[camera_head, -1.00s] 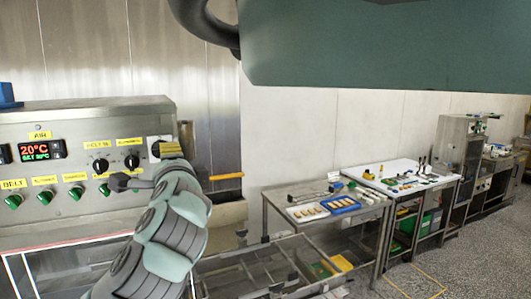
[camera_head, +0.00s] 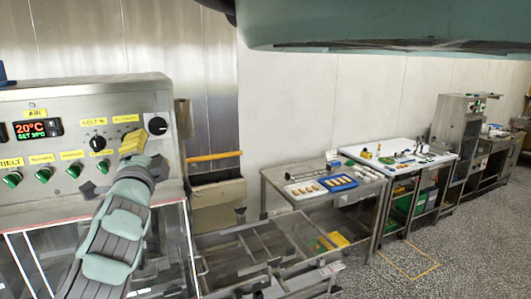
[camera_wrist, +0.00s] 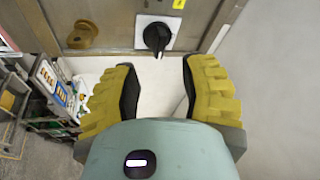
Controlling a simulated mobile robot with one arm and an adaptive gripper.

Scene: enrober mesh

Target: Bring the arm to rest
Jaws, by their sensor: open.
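My gripper (camera_head: 132,141) shows its yellow fingertips in front of the steel control panel (camera_head: 70,98) in the head view, just left of the rightmost black knob (camera_head: 157,125). In the wrist view, my gripper (camera_wrist: 158,88) has its two ridged yellow fingers wide apart with nothing between them. A black knob (camera_wrist: 157,38) on a white plate lies beyond the fingertips there, apart from them. My arm reaches up from the lower edge of the head view.
The panel carries a red display (camera_head: 33,129), several black knobs and green knobs (camera_head: 74,171). An orange bar (camera_head: 213,156) and a steel frame (camera_head: 245,250) stand to the right. Further right are a table with a blue tray (camera_head: 338,183) and a white-topped bench (camera_head: 398,157). Speckled floor is open at right.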

